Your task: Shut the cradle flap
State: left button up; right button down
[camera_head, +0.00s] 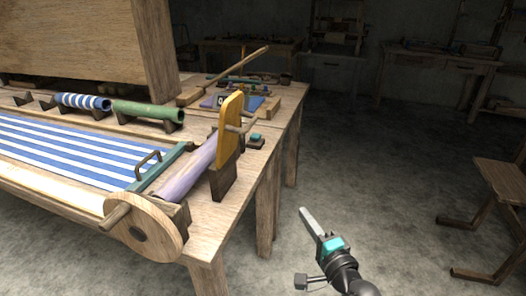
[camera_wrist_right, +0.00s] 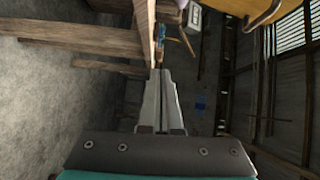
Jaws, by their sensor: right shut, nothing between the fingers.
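The yellow flap (camera_head: 230,128) stands up at the right end of the loom table, above a dark wooden cradle block (camera_head: 223,182). My right gripper (camera_head: 306,213) is shut and empty over the floor, right of the table and apart from the flap. Its closed fingers also show in the right wrist view (camera_wrist_right: 160,98), where a yellow piece, probably the flap (camera_wrist_right: 258,10), shows at the upper right. My left gripper is out of view.
The loom table's right edge and legs (camera_head: 267,205) stand between my right gripper and the cradle. A small block with a teal top (camera_head: 255,140) sits near that edge. A wooden stool (camera_head: 500,180) stands at the far right. The floor between is clear.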

aim_at(239, 132)
jog(key=a+r+m+t+y+b, duration=0.2)
jog(key=a+r+y, duration=0.1)
jog(key=r, duration=0.9)
jog(key=s+a+r+x, duration=0.1)
jog(key=a+x, duration=0.1)
jog(key=x, duration=1.1)
jog(key=shift+s+r, duration=0.25)
jog(key=shift+r, duration=0.1)
